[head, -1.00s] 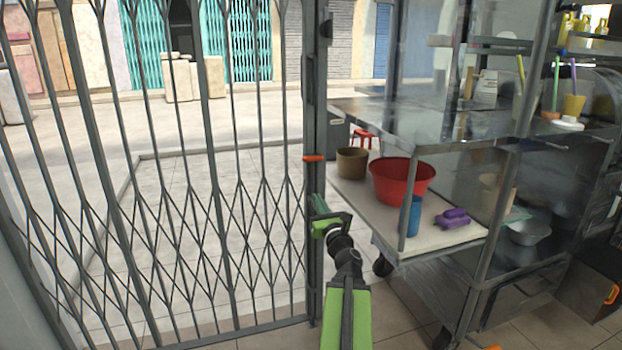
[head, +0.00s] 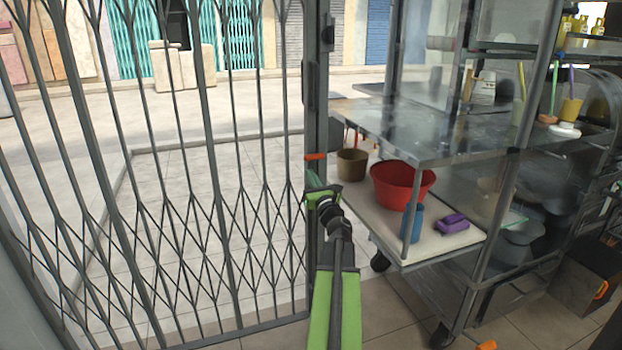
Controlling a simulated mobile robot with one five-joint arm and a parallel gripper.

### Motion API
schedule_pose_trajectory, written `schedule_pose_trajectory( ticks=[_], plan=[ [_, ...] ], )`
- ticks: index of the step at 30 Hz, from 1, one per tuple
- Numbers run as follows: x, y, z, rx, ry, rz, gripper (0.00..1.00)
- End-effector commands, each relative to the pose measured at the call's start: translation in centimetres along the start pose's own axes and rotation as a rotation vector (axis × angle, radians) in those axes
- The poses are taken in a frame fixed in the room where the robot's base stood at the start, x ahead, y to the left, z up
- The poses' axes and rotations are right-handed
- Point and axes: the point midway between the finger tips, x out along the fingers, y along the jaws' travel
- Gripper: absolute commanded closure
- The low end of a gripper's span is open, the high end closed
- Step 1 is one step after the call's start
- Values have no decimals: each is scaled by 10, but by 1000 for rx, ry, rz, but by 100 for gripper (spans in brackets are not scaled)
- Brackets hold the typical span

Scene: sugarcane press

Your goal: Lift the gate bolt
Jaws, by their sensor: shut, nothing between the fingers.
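The folding metal gate (head: 228,180) fills the left of the head view, with its upright end post at the middle. An orange bolt handle (head: 315,156) sticks out of that post. My green and black gripper (head: 317,180) is shut and empty just below the orange handle, in front of the post. From this angle I cannot tell whether the fingertips touch the handle. The rest of the bolt is not clearly visible.
A metal cart stands right of the post. Its lower shelf (head: 373,224) holds a red basin (head: 400,184), a brown pot (head: 352,164), a blue cup (head: 415,222) and a purple item (head: 452,224). Tiled floor is open beyond the gate.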

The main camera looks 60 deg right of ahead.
Motion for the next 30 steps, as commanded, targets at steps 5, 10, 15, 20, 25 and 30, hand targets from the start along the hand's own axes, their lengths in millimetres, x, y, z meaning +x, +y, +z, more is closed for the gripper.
schedule_pose_trajectory(
  ticks=[5,10,15,20,25,30],
  plan=[
    [0,3,-2,1,0,4,100],
    [2,3,5,1,0,4,100],
    [9,3,33,0,0,4,100],
    [18,2,71,0,0,3,100],
    [25,1,101,0,0,2,100],
    [26,1,104,2,-1,2,100]
  ],
)
